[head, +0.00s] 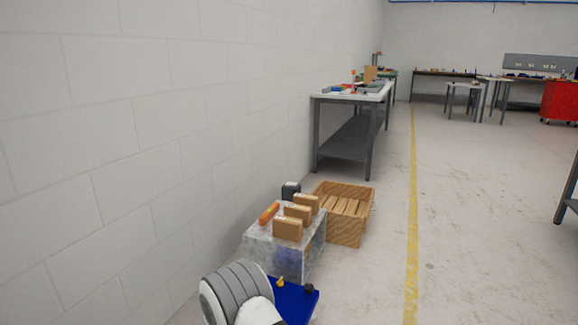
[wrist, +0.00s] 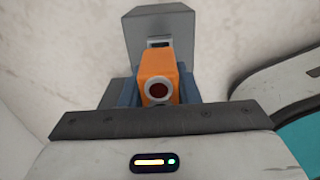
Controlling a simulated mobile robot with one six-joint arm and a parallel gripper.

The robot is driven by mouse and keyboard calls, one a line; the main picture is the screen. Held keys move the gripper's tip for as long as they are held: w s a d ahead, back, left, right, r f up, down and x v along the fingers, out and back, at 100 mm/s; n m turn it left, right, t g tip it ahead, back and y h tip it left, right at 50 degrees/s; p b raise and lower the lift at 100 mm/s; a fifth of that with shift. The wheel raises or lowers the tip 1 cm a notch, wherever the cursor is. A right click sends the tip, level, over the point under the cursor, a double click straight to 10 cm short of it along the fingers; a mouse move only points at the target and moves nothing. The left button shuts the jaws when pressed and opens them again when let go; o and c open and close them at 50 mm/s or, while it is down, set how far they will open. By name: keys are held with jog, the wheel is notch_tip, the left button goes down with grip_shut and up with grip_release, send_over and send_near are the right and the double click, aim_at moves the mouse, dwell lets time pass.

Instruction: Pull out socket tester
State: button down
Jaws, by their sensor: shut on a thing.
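An orange block-shaped tool (wrist: 158,66) with a round dark-red end in a pale ring sits between the jaws in the wrist view; I take it as the socket tester. My gripper (wrist: 158,88) is shut on it, with blue-grey fingers on either side. A grey box (wrist: 158,22) with a dark slot stands just beyond it. I cannot tell whether the tool touches the box or is in the slot. In the head view my gripper does not show. An orange item (head: 269,213) lies there on a grey stand; I cannot tell if it is the same tool.
A workbench (head: 340,97) is farther along the wall.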

jog(key=shift+r+p, duration=1.1)
jog(key=shift+r, duration=0.8)
